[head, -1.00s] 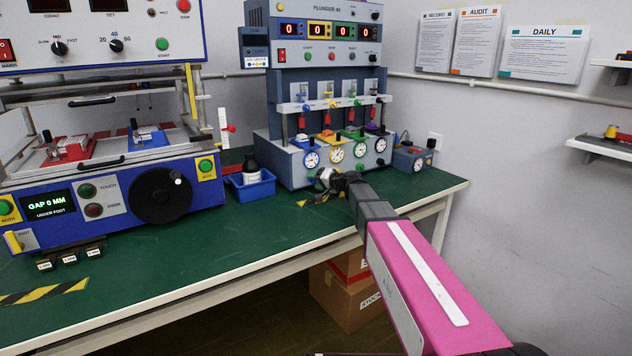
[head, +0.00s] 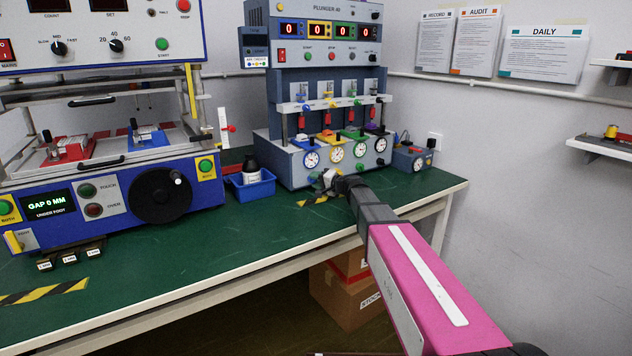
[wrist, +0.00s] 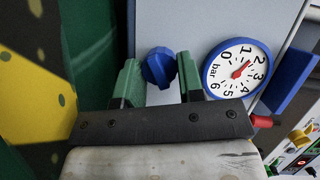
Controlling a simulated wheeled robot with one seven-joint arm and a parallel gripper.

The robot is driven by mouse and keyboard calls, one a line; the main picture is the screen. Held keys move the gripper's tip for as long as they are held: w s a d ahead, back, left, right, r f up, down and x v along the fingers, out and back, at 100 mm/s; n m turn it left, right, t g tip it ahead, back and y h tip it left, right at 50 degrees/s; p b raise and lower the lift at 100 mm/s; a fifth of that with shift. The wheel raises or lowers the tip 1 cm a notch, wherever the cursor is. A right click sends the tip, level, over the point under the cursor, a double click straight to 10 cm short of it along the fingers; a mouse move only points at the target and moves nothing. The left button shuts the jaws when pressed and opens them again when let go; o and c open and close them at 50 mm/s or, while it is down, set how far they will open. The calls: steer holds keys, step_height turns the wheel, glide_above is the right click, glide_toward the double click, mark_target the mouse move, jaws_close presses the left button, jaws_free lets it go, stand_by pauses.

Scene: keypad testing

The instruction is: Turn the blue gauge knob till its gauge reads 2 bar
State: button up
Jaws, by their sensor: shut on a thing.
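The blue gauge knob (wrist: 158,67) is on the grey panel in the wrist view, between the two green fingertips of my gripper (wrist: 160,77). My gripper is shut on this knob. The blue-rimmed gauge (wrist: 237,68) is right of the knob, marked bar from 0 to 6. Its red needle points between 1 and 2. In the head view, the blue gauge (head: 311,159) is the leftmost on the front of the plunger machine (head: 290,165). My gripper (head: 325,181) is low in front of it there, and the knob is hidden.
A blue bin (head: 252,188) with a dark bottle stands just left of the machine. A small blue box (head: 412,160) with a gauge is at its right. Yellow-black tape (head: 312,201) lies on the green bench beneath my gripper.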

steer(key=shift+f+m+y, duration=0.1)
steer(key=shift+m+y, duration=0.3)
steer(key=shift+m, duration=0.5)
steer(key=o, duration=0.9)
steer(key=v, duration=1.1)
steer(key=shift+a+f, duration=0.1)
